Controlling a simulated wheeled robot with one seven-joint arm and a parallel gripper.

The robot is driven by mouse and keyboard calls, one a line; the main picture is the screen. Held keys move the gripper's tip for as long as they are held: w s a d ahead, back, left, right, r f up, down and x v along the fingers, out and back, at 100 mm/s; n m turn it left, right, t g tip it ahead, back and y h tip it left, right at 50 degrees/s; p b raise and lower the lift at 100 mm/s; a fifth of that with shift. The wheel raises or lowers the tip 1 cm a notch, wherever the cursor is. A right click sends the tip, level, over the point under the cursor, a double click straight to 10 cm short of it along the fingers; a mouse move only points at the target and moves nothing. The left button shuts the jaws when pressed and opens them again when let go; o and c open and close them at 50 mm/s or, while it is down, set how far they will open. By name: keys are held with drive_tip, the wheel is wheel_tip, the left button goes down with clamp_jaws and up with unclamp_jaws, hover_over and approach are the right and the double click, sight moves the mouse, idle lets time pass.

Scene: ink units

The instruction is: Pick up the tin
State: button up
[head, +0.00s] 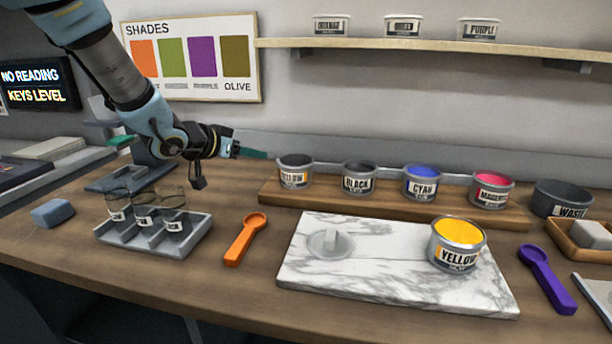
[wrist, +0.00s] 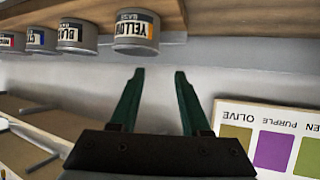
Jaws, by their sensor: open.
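A grey tin labelled YELLOW (head: 458,258), showing a yellow top, stands upright on the right of the marble slab (head: 350,278). A second YELLOW tin (head: 296,172) with a dark top stands at the left end of the wooden riser (head: 390,203), beside the black tin (head: 358,178), cyan tin (head: 422,184) and magenta tin (head: 491,190). My gripper (head: 252,153) is open and empty, left of the riser's YELLOW tin and apart from it. In the wrist view the picture is inverted; that YELLOW tin (wrist: 137,32) lies beyond the fingertips (wrist: 159,73).
A grey rack (head: 152,240) with glass jars, a blue block (head: 53,213) and an orange scoop (head: 245,239) are on the left. A waste tub (head: 562,198) and purple scoop (head: 547,279) are right. A shelf (head: 430,44) hangs above.

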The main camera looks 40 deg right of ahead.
approach(283, 158)
drive_tip(key=x, duration=0.3)
drive_tip(key=p+x, duration=0.2)
drive_tip(key=x, duration=0.4)
drive_tip(key=shift+w+d, duration=0.15)
drive_tip(key=shift+d, duration=0.05)
clamp_jaws()
idle(1.2)
